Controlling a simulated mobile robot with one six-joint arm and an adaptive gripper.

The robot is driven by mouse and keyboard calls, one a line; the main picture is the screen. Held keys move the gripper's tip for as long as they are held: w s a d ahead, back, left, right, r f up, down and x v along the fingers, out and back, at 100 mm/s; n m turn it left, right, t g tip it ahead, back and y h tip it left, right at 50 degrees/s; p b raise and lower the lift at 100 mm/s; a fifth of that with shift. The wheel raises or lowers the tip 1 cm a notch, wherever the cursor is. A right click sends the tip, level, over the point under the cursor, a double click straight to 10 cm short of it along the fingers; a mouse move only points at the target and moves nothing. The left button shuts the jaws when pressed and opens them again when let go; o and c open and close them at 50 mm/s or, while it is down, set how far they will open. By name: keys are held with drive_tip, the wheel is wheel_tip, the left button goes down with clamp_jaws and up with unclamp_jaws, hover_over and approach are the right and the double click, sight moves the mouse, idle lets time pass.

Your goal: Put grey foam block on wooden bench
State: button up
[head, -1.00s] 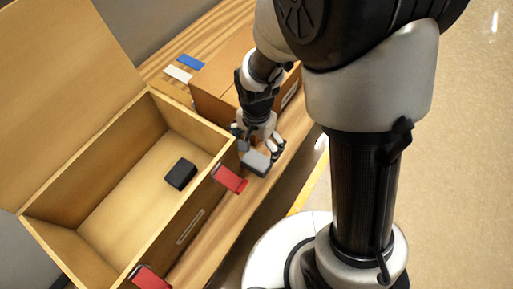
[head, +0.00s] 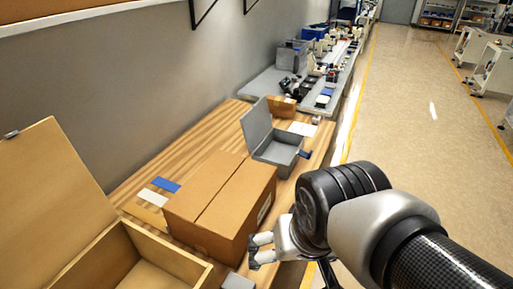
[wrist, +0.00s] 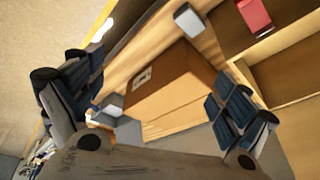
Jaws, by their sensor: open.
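The grey foam block (head: 238,281) lies on the wooden bench (head: 205,140), beside the wooden box and the near end of the cardboard box; the head view cuts off its lower part. It shows whole in the wrist view (wrist: 189,20), on the bench strip at the top. My gripper (head: 256,250) is open and empty, beside the cardboard box and raised away from the block. In the wrist view its two fingers (wrist: 150,76) stand wide apart, with nothing between them but the box farther off.
A closed cardboard box (head: 222,195) fills the middle of the bench. An open wooden box (head: 150,250) stands at lower left, and an open grey box (head: 280,150) behind. White and blue cards (head: 166,184) lie left. The aisle floor at right is clear.

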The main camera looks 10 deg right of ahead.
drive_tip(key=shift+n+t, duration=0.4)
drive_tip(key=shift+n, duration=0.3)
drive_tip(key=s, duration=0.1)
drive_tip(key=s+d+r, duration=0.1)
drive_tip(key=s, duration=0.1)
drive_tip(key=shift+s+d+r, duration=0.15)
drive_tip(key=shift+s+r, duration=0.15)
drive_tip(key=shift+r, duration=0.1)
